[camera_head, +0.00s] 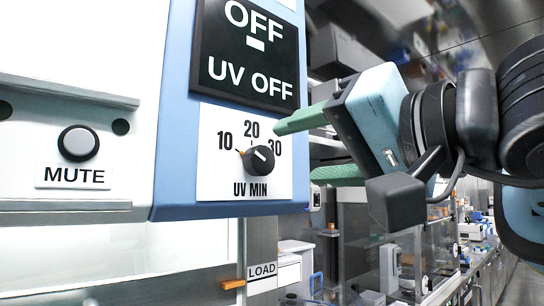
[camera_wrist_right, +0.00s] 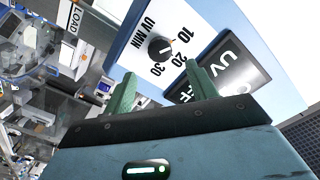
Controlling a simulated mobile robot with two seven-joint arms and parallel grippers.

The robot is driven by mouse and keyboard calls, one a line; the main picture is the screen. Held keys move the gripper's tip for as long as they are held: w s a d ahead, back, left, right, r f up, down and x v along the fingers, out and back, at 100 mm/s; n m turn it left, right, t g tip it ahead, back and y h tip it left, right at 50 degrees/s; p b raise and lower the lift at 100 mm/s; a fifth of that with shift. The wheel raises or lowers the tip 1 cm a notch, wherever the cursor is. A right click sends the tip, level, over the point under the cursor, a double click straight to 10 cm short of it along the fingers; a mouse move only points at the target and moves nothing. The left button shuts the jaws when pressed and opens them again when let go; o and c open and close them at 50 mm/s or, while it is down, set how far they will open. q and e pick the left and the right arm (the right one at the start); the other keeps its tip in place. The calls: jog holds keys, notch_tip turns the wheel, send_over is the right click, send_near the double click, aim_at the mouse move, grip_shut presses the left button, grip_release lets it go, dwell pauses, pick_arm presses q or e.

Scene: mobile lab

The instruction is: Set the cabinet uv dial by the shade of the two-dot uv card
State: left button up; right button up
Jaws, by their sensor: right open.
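The uv dial (camera_head: 259,160) is a black round knob on a white plate marked 10, 20, 30 and UV MIN, low on the blue-edged cabinet panel. A small orange mark shows at its edge near the 10, and a short white line crosses its face. My right gripper (camera_head: 294,152) comes in from the right, open and empty, its green fingers just right of the dial. In the right wrist view the dial (camera_wrist_right: 160,49) lies beyond and between the two fingertips (camera_wrist_right: 160,70), apart from them. No two-dot uv card shows. My left gripper is not in view.
A black display (camera_head: 250,55) above the dial reads OFF and UV OFF. A MUTE button (camera_head: 78,143) is on the white panel at left. A LOAD label (camera_head: 262,271) is below. Benches with lab equipment (camera_head: 400,265) stand behind at right.

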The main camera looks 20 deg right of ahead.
aim_at(266, 159)
jog(key=x, duration=0.7)
jog(key=shift+w+a+p, duration=0.1)
jog(key=shift+w+p, duration=0.2)
jog(key=shift+p, duration=0.05)
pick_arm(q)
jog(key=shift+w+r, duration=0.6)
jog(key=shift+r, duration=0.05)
pick_arm(e)
jog(key=c, duration=1)
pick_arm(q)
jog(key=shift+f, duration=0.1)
pick_arm(e)
jog(key=shift+f, duration=0.1)
